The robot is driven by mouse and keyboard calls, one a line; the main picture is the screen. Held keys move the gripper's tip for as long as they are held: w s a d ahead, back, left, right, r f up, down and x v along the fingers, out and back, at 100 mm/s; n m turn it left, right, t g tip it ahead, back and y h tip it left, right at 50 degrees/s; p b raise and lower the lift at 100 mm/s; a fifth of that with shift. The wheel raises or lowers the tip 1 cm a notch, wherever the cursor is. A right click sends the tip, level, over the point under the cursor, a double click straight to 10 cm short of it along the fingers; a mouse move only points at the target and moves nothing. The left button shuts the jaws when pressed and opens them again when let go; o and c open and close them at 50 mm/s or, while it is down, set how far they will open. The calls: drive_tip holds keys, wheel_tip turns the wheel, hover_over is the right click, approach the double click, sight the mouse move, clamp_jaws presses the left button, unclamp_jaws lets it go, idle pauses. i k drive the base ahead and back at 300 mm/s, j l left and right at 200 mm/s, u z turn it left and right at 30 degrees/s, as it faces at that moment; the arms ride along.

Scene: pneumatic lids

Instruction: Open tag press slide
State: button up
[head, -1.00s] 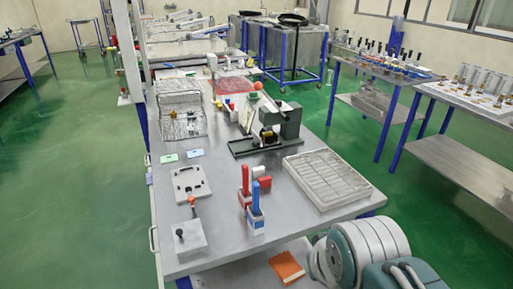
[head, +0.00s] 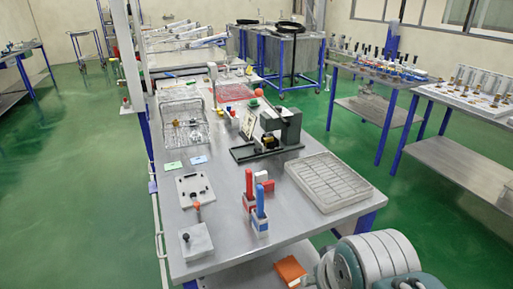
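A dark green press (head: 289,127) stands on a dark base plate (head: 243,153) in the middle of the metal table, and I take it to be the tag press. An orange ball knob (head: 259,92) shows at its upper left. A small brass-coloured part (head: 269,141) sits low at its front; whether this is the slide, and whether it is open or shut, I cannot tell. My gripper is out of view. Only a thick grey and teal part of my own body shows at the bottom right, well apart from the press.
A grey slotted tray (head: 328,183) lies right of the press. Red and blue upright-handled holders (head: 260,215) stand in front. A wire basket (head: 184,130), a white plate (head: 195,190) and a white block (head: 196,243) line the left side.

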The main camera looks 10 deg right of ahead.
sight(271, 145)
drive_tip(key=i+j, duration=0.15)
drive_tip(key=j, duration=0.2)
drive_tip(key=i+j+z, duration=0.1)
drive_tip(key=j, duration=0.25)
drive_tip(key=i+j, duration=0.25)
drive_tip(key=i+j+z, duration=0.15)
drive_tip(key=j, duration=0.3)
